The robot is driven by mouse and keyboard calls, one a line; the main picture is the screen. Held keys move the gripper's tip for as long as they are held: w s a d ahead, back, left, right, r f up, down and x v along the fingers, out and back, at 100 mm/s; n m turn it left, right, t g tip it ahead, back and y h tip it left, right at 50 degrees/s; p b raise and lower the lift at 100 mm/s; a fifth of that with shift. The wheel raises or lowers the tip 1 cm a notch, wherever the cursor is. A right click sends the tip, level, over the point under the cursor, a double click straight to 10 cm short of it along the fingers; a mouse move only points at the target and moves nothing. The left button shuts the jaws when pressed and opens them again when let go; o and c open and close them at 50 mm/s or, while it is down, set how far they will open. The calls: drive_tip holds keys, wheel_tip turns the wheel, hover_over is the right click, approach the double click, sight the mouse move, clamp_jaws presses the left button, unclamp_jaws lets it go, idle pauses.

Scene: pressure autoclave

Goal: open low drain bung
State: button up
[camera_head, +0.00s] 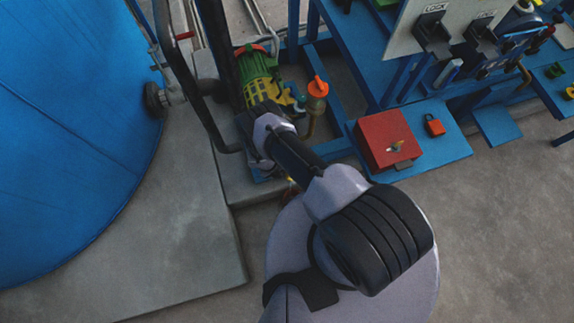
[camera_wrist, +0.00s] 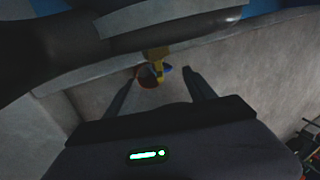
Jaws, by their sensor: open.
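In the wrist view a small yellow, brass-like fitting (camera_wrist: 156,55) hangs from under a dark pipe. At its lower end is a small round part, red on the left (camera_wrist: 146,81) and blue on the right; it may be the low drain bung, but the picture is too dark and small to be sure. My gripper (camera_wrist: 158,77) is open, its two dark fingers apart on either side of this part in the picture. I cannot tell whether they touch it or how far ahead it is. In the head view my arm hides the gripper and most of the area below it.
A large blue vessel (camera_head: 70,130) fills the left on a concrete plinth (camera_head: 190,230). A green and yellow motor (camera_head: 262,80) and an orange-capped valve (camera_head: 317,90) stand behind my arm. A red box (camera_head: 387,139) sits on a blue frame to the right. Bare floor lies at lower right.

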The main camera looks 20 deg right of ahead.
drive_tip(key=p+v, duration=0.1)
drive_tip(key=v, duration=0.4)
drive_tip(key=shift+r+p, duration=0.2)
drive_tip(key=shift+p, duration=0.1)
